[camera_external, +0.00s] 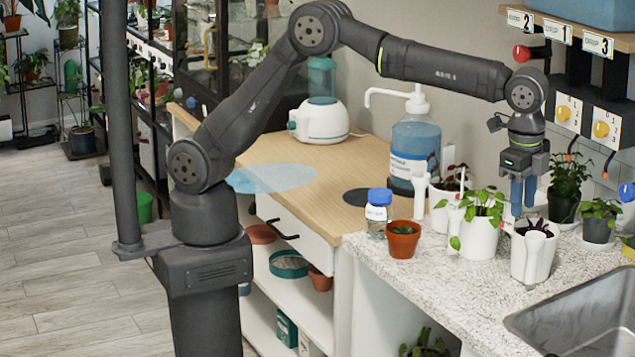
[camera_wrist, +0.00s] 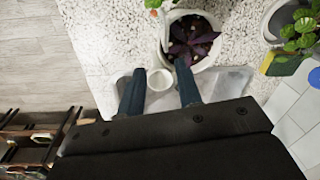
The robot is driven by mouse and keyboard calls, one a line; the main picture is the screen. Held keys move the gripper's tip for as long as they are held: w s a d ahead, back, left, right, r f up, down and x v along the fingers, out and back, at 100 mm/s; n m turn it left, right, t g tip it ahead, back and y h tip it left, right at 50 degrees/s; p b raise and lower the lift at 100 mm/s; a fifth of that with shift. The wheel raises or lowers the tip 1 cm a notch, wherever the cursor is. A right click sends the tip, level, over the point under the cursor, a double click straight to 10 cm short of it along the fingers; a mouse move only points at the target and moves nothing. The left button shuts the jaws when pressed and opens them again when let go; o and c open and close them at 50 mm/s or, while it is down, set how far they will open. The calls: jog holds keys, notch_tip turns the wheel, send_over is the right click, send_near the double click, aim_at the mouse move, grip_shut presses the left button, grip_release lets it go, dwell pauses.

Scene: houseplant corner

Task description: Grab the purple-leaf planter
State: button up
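The purple-leaf planter (camera_external: 531,266) is a white pot with dark purple leaves and a white spout-like part on its near side. It stands upright on the speckled counter, close to the sink. In the wrist view its purple leaves (camera_wrist: 190,38) and dark soil show at the top. A small round white cup shape (camera_wrist: 160,79), seemingly that spout, appears between the fingers. My gripper (camera_external: 523,208) points down over the planter with its blue fingers apart and empty. The wrist view also shows my gripper (camera_wrist: 160,70) open. Whether a fingertip touches the planter I cannot tell.
A green-leaf white planter (camera_external: 478,238) stands close on the left, with a terracotta pot (camera_external: 403,240) and a blue-capped bottle (camera_external: 377,215) beyond. Dark potted plants (camera_external: 567,205) stand behind. The metal sink (camera_external: 585,318) lies at right. A large pump bottle (camera_external: 412,150) is at the back.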

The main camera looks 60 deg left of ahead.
aim_at(522, 226)
jog(key=shift+w+f, duration=0.15)
jog(key=shift+f, duration=1.35)
jog(key=shift+w+f, duration=0.15)
jog(key=shift+f, duration=1.35)
grip_shut()
